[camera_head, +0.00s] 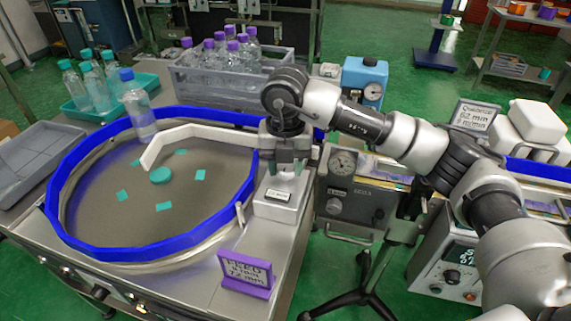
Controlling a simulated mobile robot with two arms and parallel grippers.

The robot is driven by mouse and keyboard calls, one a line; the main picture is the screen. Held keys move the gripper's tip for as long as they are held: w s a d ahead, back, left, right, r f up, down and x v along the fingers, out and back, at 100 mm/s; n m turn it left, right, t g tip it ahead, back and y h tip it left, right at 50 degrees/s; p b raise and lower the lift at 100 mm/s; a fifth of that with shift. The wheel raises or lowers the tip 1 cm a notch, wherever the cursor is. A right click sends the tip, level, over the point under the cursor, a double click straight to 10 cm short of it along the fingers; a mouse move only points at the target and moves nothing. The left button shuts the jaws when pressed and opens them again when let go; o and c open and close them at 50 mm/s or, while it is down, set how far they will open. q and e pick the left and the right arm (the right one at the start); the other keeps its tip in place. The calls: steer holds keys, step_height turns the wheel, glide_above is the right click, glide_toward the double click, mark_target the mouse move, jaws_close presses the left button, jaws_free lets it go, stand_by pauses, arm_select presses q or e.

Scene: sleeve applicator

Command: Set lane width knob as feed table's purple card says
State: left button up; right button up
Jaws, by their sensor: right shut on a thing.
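The purple card (246,272) stands in a purple holder at the front right edge of the feed table. Its dark lettering is tilted and hard to read; a last line seems to end in "mm". A pale box (282,204) with a small dark label sits at the right side of the round table. My right gripper (286,168) points down over this box and is shut on what appears to be the lane width knob on its top. The fingers mostly hide the knob, so its setting cannot be read. My left gripper is out of view.
The round feed table has a blue rail (75,228) and a white curved guide (195,131). A clear bottle with a blue cap (138,107) stands at its back. A grey crate of purple-capped bottles (228,78) and a blue gauge box (365,80) are behind.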

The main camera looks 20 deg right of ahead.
mark_target(286, 167)
steer(key=shift+m, duration=0.4)
steer(key=o, duration=0.9)
step_height(286, 167, up, 11)
steer(key=shift+f, duration=0.1)
stand_by(0.5)
